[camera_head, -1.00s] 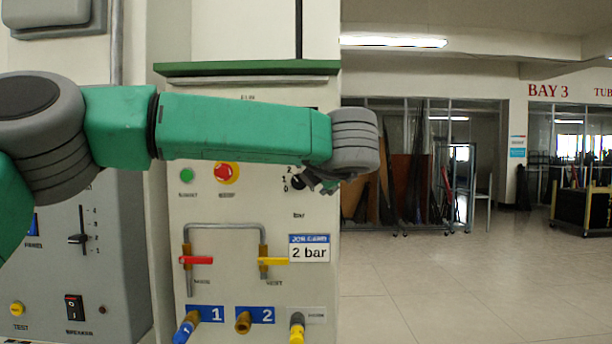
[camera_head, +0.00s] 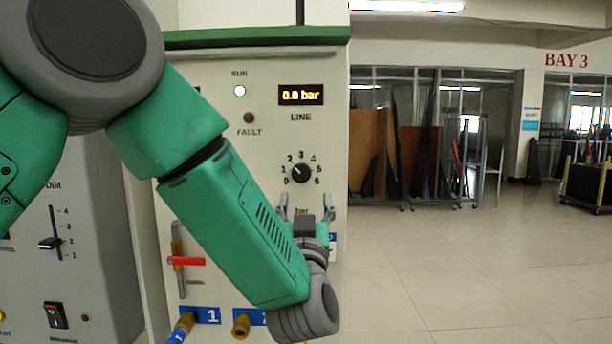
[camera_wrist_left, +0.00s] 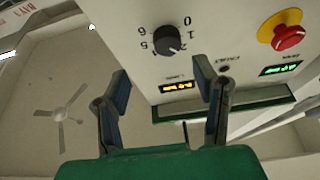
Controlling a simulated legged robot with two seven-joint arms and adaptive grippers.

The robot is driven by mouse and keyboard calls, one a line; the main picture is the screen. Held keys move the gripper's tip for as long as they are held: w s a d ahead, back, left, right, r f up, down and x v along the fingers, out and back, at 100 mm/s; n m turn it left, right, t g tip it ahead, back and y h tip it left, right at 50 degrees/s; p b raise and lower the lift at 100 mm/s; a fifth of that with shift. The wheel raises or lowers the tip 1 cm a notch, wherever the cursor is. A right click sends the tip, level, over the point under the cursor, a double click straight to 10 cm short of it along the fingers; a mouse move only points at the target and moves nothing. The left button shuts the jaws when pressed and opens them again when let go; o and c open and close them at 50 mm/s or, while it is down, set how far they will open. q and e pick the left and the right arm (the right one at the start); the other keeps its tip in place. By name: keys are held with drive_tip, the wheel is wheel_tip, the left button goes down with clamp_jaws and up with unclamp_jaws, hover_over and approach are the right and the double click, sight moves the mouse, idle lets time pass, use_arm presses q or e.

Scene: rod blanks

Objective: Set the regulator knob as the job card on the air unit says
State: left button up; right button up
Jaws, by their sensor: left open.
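The black regulator knob (camera_head: 301,173) is on the air unit's pale panel, with a numbered scale around it. Its white mark points to the upper left, around 1 to 2; I cannot tell exactly. In the left wrist view the knob (camera_wrist_left: 167,40) appears upside down, beyond the gap between the open fingers (camera_wrist_left: 162,82). The job card (camera_head: 333,246) is almost wholly hidden behind my gripper. My right gripper is not in view.
A red mushroom button (camera_wrist_left: 289,37) sits beside the knob in the wrist view. A red-handled valve (camera_head: 186,261) and hose ports (camera_head: 241,325) are lower on the panel. A grey cabinet (camera_head: 95,250) stands left. Open floor (camera_head: 450,270) lies right.

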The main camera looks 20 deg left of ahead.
sight(300, 177)
use_arm(q)
drive_tip(key=x, duration=0.4)
drive_tip(key=shift+a+p, duration=0.1)
drive_tip(key=shift+p, duration=0.2)
drive_tip(key=w+a, duration=0.1)
drive_tip(key=w, duration=0.1)
drive_tip(key=w+a+r, duration=0.1)
drive_tip(key=shift+w+a+r+p, duration=0.1)
drive_tip(key=shift+w+a+p, duration=0.25)
drive_tip(key=shift+w+a, duration=0.05)
drive_tip(key=shift+d+r, duration=0.1)
drive_tip(key=shift+d, duration=0.6)
drive_tip(key=shift+c, duration=0.5)
drive_tip(key=shift+d, duration=0.15)
drive_tip(key=c, duration=0.6)
drive_tip(key=shift+s, duration=0.15)
drive_tip(key=c, duration=0.4)
drive_tip(key=shift+a, duration=0.6)
drive_tip(key=shift+c, duration=0.2)
drive_tip(key=shift+d, duration=0.1)
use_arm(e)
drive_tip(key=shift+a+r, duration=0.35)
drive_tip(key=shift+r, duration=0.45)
